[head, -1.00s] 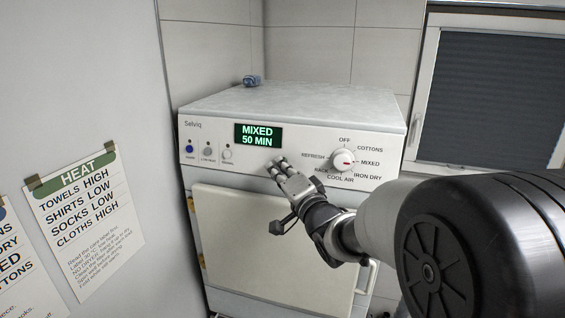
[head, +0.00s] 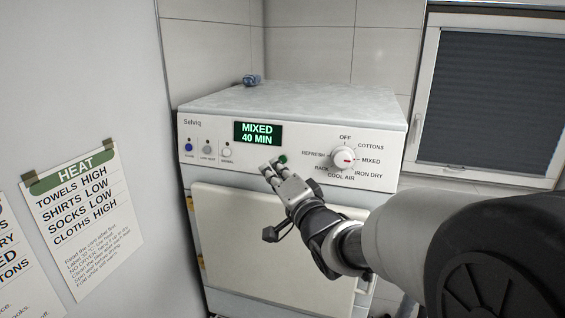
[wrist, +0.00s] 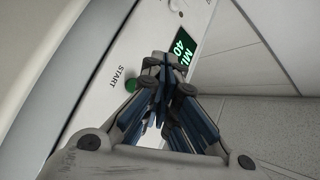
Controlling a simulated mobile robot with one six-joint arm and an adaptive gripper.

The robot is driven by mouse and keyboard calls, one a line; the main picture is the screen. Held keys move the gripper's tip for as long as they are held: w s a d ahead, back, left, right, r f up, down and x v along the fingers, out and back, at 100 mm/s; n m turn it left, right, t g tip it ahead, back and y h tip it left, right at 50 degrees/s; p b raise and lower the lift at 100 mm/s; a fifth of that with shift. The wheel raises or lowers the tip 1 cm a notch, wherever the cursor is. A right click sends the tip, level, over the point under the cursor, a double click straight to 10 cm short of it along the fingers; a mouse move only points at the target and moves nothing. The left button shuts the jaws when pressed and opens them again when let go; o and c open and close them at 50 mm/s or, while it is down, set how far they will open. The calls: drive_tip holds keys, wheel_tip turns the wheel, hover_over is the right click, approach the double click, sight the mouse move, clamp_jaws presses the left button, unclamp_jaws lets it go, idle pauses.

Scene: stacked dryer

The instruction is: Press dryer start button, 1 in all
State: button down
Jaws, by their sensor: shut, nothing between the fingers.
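The dryer (head: 300,100) is white, with a control panel across its front. The green start button (head: 283,159) sits on the panel below the display, just right of my fingertips. In the wrist view the green button (wrist: 131,86) is beside my fingers, under the word START. The display (head: 257,133) reads MIXED 40 MIN. My gripper (head: 269,166) is shut and empty, with its tips close to the panel left of the button; I cannot tell whether they touch it. It also shows in the wrist view (wrist: 155,62).
The programme dial (head: 344,159) is right of the button, its red mark towards MIXED. Small buttons (head: 207,148) line the panel's left. A HEAT notice (head: 82,210) hangs on the left wall. A blue item (head: 251,80) lies on the dryer top. A window (head: 495,100) is at right.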

drive_tip(key=s, duration=0.2)
drive_tip(key=a, duration=0.1)
drive_tip(key=shift+s+r+b, duration=0.25)
drive_tip(key=shift+s+b, duration=0.05)
drive_tip(key=shift+s, duration=0.1)
drive_tip(key=s+d+f+n+g+h+b, duration=0.1)
drive_tip(key=s+d+f+g+h+b, duration=0.15)
drive_tip(key=s+d+f+b, duration=0.5)
drive_tip(key=s+d+f+n+g+h+b, duration=0.15)
drive_tip(key=d+f+h+b, duration=0.3)
drive_tip(key=f, duration=0.65)
drive_tip(key=s+d+f+n+g+b, duration=0.1)
drive_tip(key=s+f+g+b, duration=0.2)
drive_tip(key=s+f, duration=0.4)
drive_tip(key=s+d+f+n+g+b, duration=0.1)
drive_tip(key=s+f+b, duration=0.4)
drive_tip(key=s, duration=0.5)
drive_tip(key=s+d+f+n+g+h+b, duration=0.1)
drive_tip(key=s+d+f+n+g+b, duration=0.1)
drive_tip(key=s+f, duration=0.6)
drive_tip(key=f+n+g+b, duration=0.1)
drive_tip(key=g+b, duration=0.1)
drive_tip(key=shift+s+g, duration=0.2)
drive_tip(key=shift+g, duration=0.2)
